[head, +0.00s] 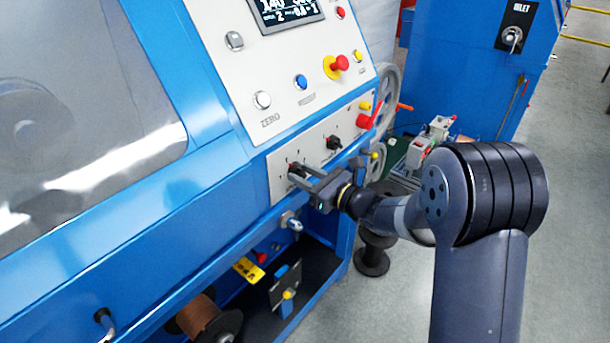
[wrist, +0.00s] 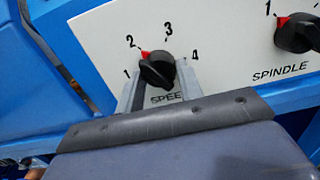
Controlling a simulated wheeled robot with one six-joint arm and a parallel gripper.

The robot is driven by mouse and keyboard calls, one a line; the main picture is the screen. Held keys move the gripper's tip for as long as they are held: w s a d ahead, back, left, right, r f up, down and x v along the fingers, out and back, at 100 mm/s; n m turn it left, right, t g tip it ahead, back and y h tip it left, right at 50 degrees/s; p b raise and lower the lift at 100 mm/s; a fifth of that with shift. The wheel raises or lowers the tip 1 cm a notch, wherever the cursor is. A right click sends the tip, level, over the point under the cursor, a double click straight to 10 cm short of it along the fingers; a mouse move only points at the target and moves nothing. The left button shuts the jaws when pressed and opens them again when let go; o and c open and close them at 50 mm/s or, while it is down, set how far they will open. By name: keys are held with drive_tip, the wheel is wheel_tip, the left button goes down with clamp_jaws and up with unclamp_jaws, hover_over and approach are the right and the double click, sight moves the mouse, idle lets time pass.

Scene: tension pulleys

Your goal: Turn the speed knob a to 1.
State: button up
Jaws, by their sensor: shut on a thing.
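The speed knob (wrist: 157,70) is a black knob with a red pointer mark on a white plate, with the numbers 1 to 4 around it. Its red mark points at 2 in the wrist view. My gripper (wrist: 158,82) has a finger on each side of the knob and is shut on it. In the head view my gripper (head: 299,175) reaches the lower panel from the right, and its fingers partly hide the speed knob (head: 295,168). The label below the knob is partly covered by a finger and reads "SPEE".
A second black knob, labelled SPINDLE (wrist: 297,34), sits to the right with its red mark near 1. Above are a red emergency button (head: 341,63), other buttons and a display (head: 287,12). A blue frame surrounds the panel.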

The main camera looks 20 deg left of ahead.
drive_tip(key=shift+f+b, duration=0.2)
drive_tip(key=shift+b, duration=0.45)
drive_tip(key=n+b, duration=0.2)
drive_tip(key=b, duration=0.1)
drive_tip(key=shift+f+b, duration=0.2)
drive_tip(key=shift+b, duration=0.15)
drive_tip(key=n+b, duration=0.2)
drive_tip(key=b, duration=0.2)
drive_tip(key=shift+n+b, duration=0.4)
drive_tip(key=n+b, duration=0.4)
drive_tip(key=b, duration=0.3)
drive_tip(key=n+b, duration=0.1)
drive_tip(key=b, duration=0.1)
drive_tip(key=n+b, duration=0.2)
drive_tip(key=shift+r, duration=0.3)
drive_tip(key=o, duration=1)
drive_tip(key=shift+r, duration=0.1)
